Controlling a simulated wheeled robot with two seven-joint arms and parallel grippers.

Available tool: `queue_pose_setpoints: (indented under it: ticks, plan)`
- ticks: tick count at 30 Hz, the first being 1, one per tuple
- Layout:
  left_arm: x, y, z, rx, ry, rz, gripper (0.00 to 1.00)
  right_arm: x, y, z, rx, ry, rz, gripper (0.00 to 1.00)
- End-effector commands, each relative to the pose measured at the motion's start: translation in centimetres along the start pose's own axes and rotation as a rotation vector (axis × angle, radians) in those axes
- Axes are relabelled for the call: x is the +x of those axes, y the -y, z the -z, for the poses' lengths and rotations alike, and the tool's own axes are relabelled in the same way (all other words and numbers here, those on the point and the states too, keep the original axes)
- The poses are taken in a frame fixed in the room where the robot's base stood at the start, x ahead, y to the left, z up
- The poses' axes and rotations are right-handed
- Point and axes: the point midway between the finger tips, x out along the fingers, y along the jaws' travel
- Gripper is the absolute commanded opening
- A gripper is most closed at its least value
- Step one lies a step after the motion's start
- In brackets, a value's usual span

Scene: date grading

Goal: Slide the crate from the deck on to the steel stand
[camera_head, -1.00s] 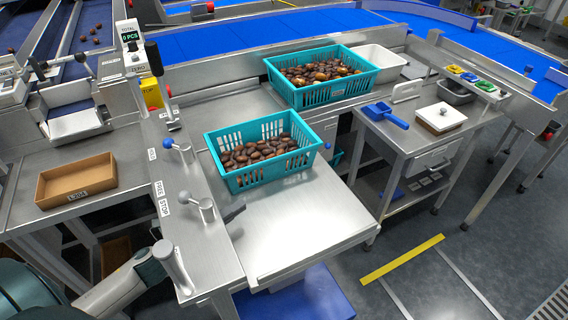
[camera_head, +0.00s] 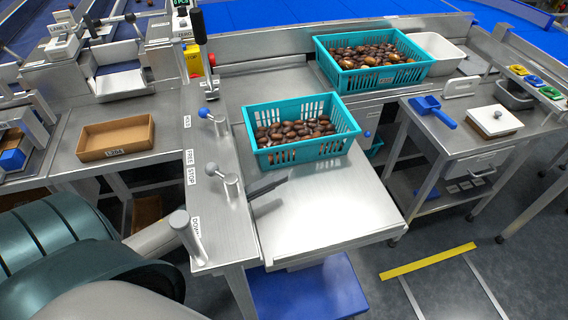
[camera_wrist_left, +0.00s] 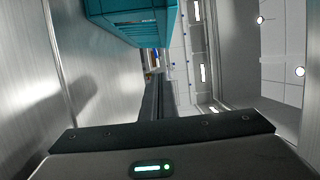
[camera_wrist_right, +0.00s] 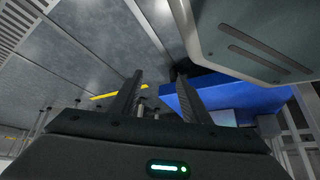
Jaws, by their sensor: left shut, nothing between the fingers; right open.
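A teal slotted crate (camera_head: 262,146) of brown dates stands upright on a bare steel surface (camera_head: 325,205), towards its back. I cannot tell exactly where deck and steel stand meet. My left gripper (camera_head: 268,187) shows as a dark tip just in front of the crate's near left corner, low over the steel. In the left wrist view its fingers (camera_wrist_left: 158,98) are shut and empty, with the crate's teal wall (camera_wrist_left: 130,22) ahead; contact is not clear. My right gripper (camera_wrist_right: 158,98) is open and empty, over the floor in its wrist view, outside the head view.
A second teal crate of dates (camera_head: 334,70) stands behind, beside a white tub (camera_head: 440,45). Posts with handles (camera_head: 188,235) line the left panel, marked FREE and STOP. A side table (camera_head: 470,135) holds a blue scoop (camera_head: 432,110). A brown tray (camera_head: 115,138) lies left.

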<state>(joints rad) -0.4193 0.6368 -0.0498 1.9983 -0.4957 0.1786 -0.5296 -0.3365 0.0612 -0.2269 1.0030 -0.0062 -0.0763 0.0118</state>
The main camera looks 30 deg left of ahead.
Motion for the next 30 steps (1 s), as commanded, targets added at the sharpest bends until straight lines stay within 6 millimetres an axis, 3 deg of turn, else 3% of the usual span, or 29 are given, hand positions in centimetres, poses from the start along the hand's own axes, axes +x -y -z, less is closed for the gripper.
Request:
queue_pose_setpoints:
  ticks: [10, 22, 30]
  plan:
    - [3.6, 0.3, -0.1, 0.000, 0.001, 0.002, 0.00, -1.0, -0.6, -2.5, -0.001, 0.071, -0.007, 0.43]
    - [9.5, 0.3, -0.1, 0.000, 0.001, 0.002, 0.00, -3.2, -1.3, -8.6, -0.002, 0.223, -0.016, 0.43]
    - [10.3, 0.1, -3.2, 0.001, 0.002, -0.001, 0.00, -4.3, -2.1, -11.5, -0.003, 0.304, -0.025, 0.43]
